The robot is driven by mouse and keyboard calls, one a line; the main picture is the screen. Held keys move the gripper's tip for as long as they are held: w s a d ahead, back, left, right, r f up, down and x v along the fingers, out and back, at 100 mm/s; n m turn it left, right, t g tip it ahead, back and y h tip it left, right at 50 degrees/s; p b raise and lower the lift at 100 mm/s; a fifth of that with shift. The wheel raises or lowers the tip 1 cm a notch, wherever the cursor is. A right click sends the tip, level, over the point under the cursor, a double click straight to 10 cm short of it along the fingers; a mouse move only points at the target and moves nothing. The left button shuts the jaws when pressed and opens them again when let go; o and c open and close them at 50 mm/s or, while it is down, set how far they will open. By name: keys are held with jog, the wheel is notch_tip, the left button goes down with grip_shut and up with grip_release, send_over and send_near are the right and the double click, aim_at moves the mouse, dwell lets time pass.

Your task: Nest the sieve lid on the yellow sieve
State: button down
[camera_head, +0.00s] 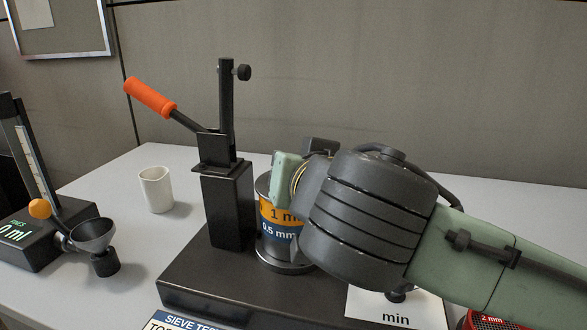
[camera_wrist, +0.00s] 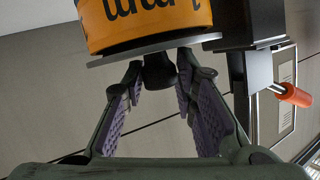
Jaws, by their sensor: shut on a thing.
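The yellow sieve (camera_head: 268,214), marked 1 mm, stands on the blue 0.5 mm sieve (camera_head: 275,234) beside the black press column. In the wrist view the yellow sieve (camera_wrist: 150,22) appears upside down. The grey sieve lid (camera_wrist: 150,49) lies along its top rim; no clear gap shows, but I cannot tell whether it is fully seated. My gripper (camera_wrist: 160,68) is shut on the lid's black knob (camera_wrist: 158,75), with its purple-padded fingers on either side. In the head view my wrist covers the right side of the stack and most of the lid.
The black press (camera_head: 228,205) with an orange-handled lever (camera_head: 150,97) rises just left of the stack. A white cup (camera_head: 156,190), a grey funnel (camera_head: 93,234) and a display unit (camera_head: 25,235) stand farther left. A red 2 mm sieve (camera_head: 488,321) sits at bottom right.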

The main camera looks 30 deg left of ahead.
jog(key=shift+f, duration=0.3)
jog(key=c, duration=1.2)
grip_release()
jog(key=shift+s, duration=0.1)
jog(key=shift+p+v, duration=0.3)
jog(key=shift+v, duration=3.65)
jog(key=shift+d+r, duration=0.1)
jog(key=shift+r, duration=0.05)
